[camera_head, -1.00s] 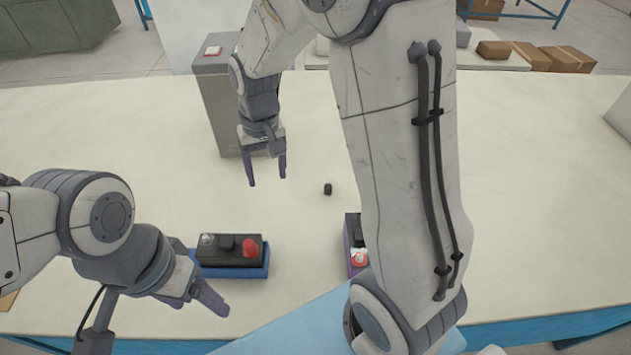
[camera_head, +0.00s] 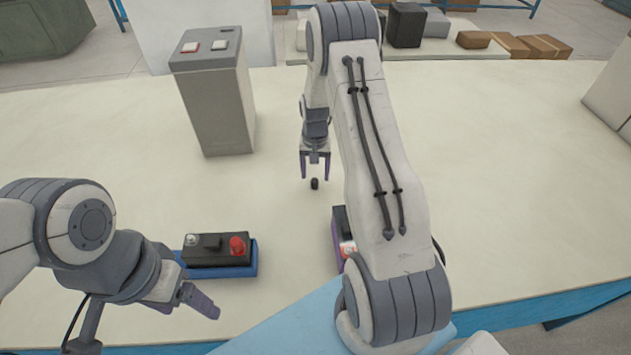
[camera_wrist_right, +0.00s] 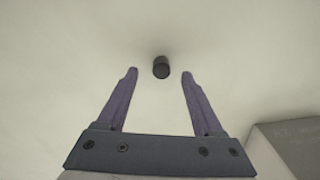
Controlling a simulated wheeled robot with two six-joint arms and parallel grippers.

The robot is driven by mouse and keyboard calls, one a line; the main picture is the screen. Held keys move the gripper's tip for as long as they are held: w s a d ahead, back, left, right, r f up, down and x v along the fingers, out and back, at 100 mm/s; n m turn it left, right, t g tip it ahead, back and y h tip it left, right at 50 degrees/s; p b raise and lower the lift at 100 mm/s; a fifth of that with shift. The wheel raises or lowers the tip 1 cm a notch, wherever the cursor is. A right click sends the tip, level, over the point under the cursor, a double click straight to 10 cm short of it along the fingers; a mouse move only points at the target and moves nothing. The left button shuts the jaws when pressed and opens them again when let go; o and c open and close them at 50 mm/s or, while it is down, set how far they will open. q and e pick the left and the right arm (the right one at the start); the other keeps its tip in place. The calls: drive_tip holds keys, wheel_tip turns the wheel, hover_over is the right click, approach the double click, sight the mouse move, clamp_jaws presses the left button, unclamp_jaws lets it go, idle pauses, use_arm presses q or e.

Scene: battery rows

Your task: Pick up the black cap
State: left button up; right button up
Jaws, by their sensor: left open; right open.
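The black cap (camera_head: 315,184) is a small dark cylinder lying on the pale table (camera_head: 480,170). My right gripper (camera_head: 315,176) is open just above and behind it in the head view. In the right wrist view the cap (camera_wrist_right: 161,67) sits midway between the open purple fingers (camera_wrist_right: 159,74), level with or slightly past their tips, touching neither. My left gripper (camera_head: 212,308) is at the lower left, low in front of the left battery; it holds nothing that I can see.
A black battery (camera_head: 218,250) with a red and a clear terminal sits in a blue tray (camera_head: 254,268). A second battery (camera_head: 346,249) is partly hidden by my right arm. A grey box (camera_head: 215,100) with two buttons stands at back left. Table around the cap is clear.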

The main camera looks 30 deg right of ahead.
sight(315, 180)
drive_tip(key=shift+f+p, duration=0.4)
drive_tip(key=shift+f, duration=1.5)
clamp_jaws()
drive_tip(key=shift+r, duration=0.15)
